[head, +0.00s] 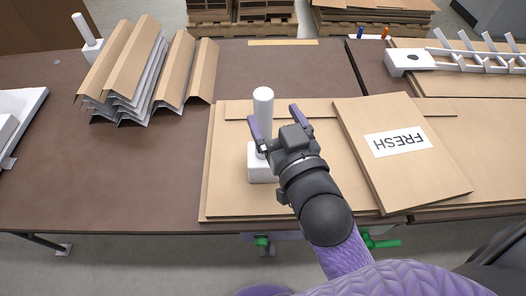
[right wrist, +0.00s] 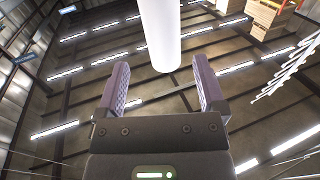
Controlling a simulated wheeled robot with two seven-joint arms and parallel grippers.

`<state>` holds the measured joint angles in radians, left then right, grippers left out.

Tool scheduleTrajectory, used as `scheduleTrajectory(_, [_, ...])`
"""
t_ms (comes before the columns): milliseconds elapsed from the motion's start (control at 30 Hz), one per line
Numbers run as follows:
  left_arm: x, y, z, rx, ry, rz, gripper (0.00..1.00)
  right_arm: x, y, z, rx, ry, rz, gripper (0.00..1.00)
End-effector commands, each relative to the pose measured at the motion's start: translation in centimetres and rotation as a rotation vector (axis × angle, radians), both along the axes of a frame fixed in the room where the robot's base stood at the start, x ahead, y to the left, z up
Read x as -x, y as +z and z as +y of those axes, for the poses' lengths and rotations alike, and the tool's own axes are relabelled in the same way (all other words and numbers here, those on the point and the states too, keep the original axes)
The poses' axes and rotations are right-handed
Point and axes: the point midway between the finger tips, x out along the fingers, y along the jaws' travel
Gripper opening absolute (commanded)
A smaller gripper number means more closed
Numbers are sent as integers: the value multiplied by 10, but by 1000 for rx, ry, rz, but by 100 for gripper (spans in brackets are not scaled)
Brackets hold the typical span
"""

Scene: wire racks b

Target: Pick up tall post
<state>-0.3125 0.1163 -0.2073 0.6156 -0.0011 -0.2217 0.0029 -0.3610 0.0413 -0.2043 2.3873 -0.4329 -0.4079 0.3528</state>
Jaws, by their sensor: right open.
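The tall post is a white cylinder (head: 263,112) on a white square base (head: 260,170), standing upright on flat cardboard in the middle of the head view. My right gripper (head: 273,118) is open, its purple fingers close to the post and pointing away from me. In the head view it covers part of the post's lower section and base. In the right wrist view the post (right wrist: 160,35) shows beyond and between the open fingertips (right wrist: 157,75); I cannot tell whether any finger touches it. My left gripper is not in view.
A cardboard piece labelled FRESH (head: 400,150) lies to the right on the cardboard sheets (head: 225,200). Folded cardboard (head: 180,75) is stacked at left. Another white post (head: 84,30) stands behind it. A white rack (head: 470,60) is at the back right. Brown table (head: 120,185) is clear at front left.

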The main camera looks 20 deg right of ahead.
Motion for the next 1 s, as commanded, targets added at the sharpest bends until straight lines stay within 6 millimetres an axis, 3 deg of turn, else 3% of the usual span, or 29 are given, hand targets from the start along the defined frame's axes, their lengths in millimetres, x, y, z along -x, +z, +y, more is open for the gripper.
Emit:
scheduleTrajectory(333, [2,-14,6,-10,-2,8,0,-59,-6,7,2,0,2,89])
scheduleTrajectory(600, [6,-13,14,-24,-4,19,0,-65,-5,7,1,-1,7,89])
scheduleTrajectory(1000, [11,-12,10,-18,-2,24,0,-65,-5,7,1,-1,7,4])
